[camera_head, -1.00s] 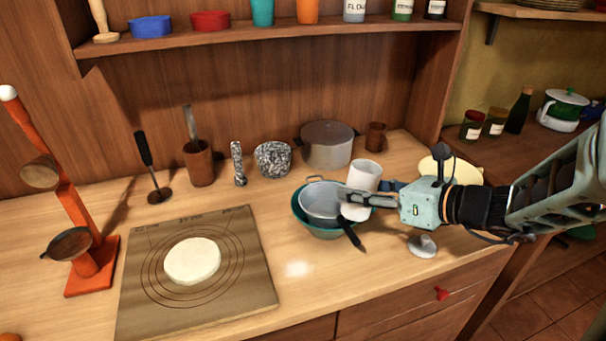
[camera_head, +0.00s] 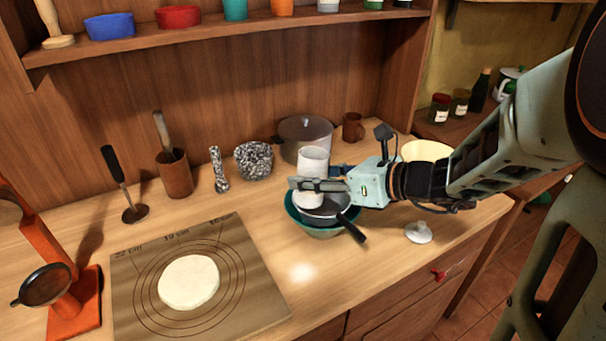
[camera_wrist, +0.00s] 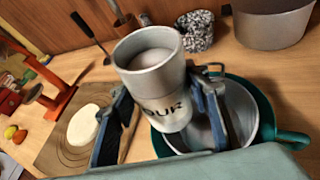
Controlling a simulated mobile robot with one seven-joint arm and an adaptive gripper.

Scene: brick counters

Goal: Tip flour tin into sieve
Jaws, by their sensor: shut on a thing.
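The flour tin (camera_head: 313,161) is a pale, nearly upright cylinder held above the sieve. My gripper (camera_head: 304,185) is shut around its middle. In the wrist view the tin (camera_wrist: 156,84) stands between my two fingers (camera_wrist: 160,118), with dark letters ending in "UR" on its side and its mouth facing up; its inside looks pale grey. The sieve (camera_head: 338,211) is a grey round pan shape with a dark handle, set in a teal bowl (camera_head: 300,222). The tin and gripper hide part of the sieve; its inside shows in the wrist view (camera_wrist: 240,112).
A grey pot (camera_head: 305,140) and brown cup (camera_head: 352,127) stand behind. A speckled mortar (camera_head: 254,160) is at back left. A board (camera_head: 245,285) with a dough disc (camera_head: 188,282) lies left. A white lid (camera_head: 418,233) and cream bowl (camera_head: 428,151) are right. A shelf (camera_head: 240,38) runs above.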

